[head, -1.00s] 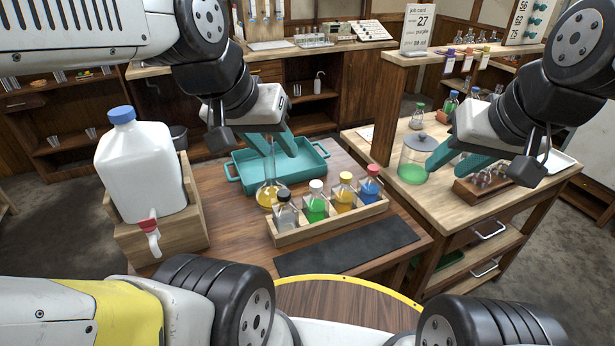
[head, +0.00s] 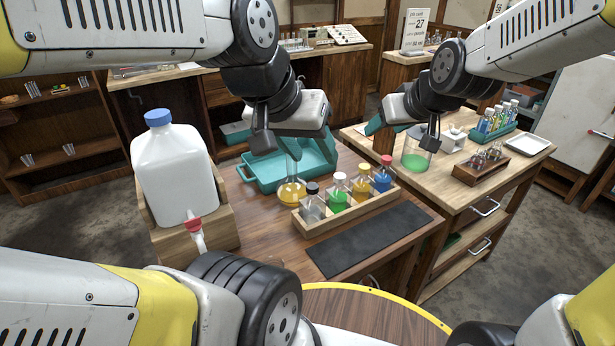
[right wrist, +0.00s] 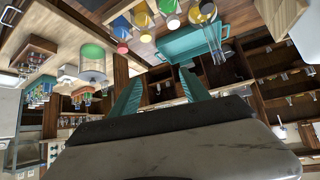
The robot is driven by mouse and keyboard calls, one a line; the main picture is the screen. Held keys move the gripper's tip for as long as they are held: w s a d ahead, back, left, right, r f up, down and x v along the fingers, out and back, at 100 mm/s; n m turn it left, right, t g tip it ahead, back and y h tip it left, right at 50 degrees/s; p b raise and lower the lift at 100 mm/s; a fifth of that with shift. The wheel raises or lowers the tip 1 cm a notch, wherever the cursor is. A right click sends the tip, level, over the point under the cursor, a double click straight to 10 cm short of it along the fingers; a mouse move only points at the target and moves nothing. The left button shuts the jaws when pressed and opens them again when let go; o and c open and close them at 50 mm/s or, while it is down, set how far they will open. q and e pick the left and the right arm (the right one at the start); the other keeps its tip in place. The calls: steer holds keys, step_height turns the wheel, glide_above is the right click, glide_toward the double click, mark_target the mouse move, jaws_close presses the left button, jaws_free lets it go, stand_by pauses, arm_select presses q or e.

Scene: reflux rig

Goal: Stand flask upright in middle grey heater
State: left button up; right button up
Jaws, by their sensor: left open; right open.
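A round-bottomed flask (head: 291,192) with yellow-orange liquid stands on the wooden table beside the bottle rack, its neck pointing up. It also shows at the top of the right wrist view (right wrist: 203,12). My left gripper (head: 308,150) is open at the flask's neck; its palm partly hides the top, and I cannot tell whether it touches. My right gripper (head: 379,138) is open and empty, left of a jar of green liquid (head: 416,160). Its two teal fingers stand apart in the right wrist view (right wrist: 158,90). I cannot make out a grey heater in either view.
A wooden rack (head: 345,214) of several coloured bottles stands right of the flask, with a black mat (head: 368,240) in front. A teal tray (head: 262,172) lies behind. A white jug (head: 175,175) stands left. The right-hand bench holds a small wooden rack (head: 481,168).

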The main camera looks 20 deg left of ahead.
steer(key=w+a+f+n+y, duration=0.1)
steer(key=w+a+f, duration=0.2)
steer(key=a, duration=0.6)
steer(key=w+a+f+n+y, duration=0.1)
steer(key=w+a+f, duration=0.2)
steer(key=a, duration=0.6)
steer(key=w+a+f+n+y, duration=0.1)
steer(key=w+a+f+y, duration=0.1)
steer(key=a+f, duration=0.4)
steer(key=w+a, duration=0.1)
steer(key=a, duration=0.2)
steer(key=shift+w+f, duration=0.2)
steer(key=shift+w, duration=0.05)
jaws_close()
steer(key=shift+a+r, duration=0.1)
